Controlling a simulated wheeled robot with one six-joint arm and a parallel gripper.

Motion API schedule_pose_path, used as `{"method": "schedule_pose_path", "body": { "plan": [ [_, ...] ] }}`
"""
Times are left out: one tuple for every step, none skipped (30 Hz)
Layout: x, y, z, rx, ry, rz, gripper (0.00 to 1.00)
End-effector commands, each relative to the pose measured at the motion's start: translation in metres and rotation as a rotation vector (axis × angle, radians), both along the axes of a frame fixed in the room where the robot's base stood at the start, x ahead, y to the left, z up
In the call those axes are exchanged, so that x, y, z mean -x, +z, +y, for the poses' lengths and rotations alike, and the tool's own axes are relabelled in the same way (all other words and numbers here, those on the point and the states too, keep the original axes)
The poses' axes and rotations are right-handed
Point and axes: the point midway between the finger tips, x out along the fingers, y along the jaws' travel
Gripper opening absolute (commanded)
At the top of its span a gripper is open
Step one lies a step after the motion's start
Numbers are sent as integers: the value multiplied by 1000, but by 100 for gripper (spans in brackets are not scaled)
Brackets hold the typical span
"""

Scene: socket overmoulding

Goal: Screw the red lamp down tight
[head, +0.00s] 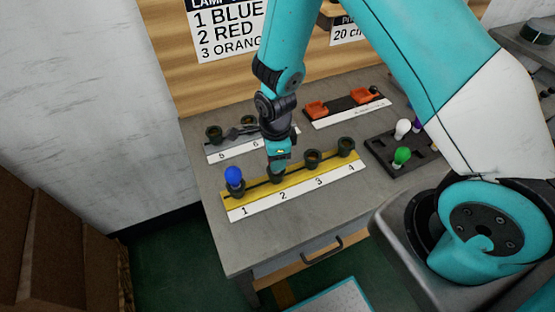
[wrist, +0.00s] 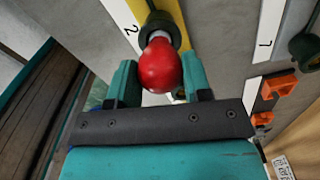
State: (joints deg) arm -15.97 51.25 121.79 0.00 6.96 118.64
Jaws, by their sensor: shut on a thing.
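The red lamp (wrist: 160,66) is in the wrist view, between the two teal fingers of my gripper (wrist: 160,84). Its white neck meets the dark socket (wrist: 160,24) at position 2 on the yellow strip; how deep it sits in the socket I cannot tell. My gripper is shut on the red lamp. In the head view my gripper (head: 278,166) points down over socket 2 (head: 276,178) and hides the red lamp.
The blue lamp (head: 234,177) stands in socket 1, left of my gripper. Sockets 3 (head: 312,160) and 4 (head: 346,147) are empty. A dark tray (head: 378,151) with white (head: 402,128) and green (head: 402,156) lamps lies at right. Orange parts (head: 316,109) sit behind.

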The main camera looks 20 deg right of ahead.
Motion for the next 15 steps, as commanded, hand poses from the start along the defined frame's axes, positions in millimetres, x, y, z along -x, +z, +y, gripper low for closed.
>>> {"method": "schedule_pose_path", "body": {
  "plan": [
    [0, 0, 0, 0, -61, 0, 27],
    [0, 0, 0, 0, -104, 0, 27],
    [0, 0, 0, 0, -162, 0, 27],
    [0, 0, 0, 0, -201, 0, 27],
    [0, 0, 0, 0, -237, 0, 27],
    [0, 0, 0, 0, -277, 0, 27],
    [0, 0, 0, 0, -300, 0, 27],
    [0, -1, 0, 0, -316, 0, 27],
    [0, -1, 0, 0, -331, 0, 27],
    [0, -1, 0, 0, -335, 0, 27],
    [0, -1, 0, 0, -336, 0, 27],
    [0, -1, 0, 0, -336, 0, 27],
    [0, -1, 0, 0, -335, 0, 27],
    [0, -1, 0, 0, -335, 0, 27],
    [0, -1, 0, 0, -334, 0, 27]
  ]
}}
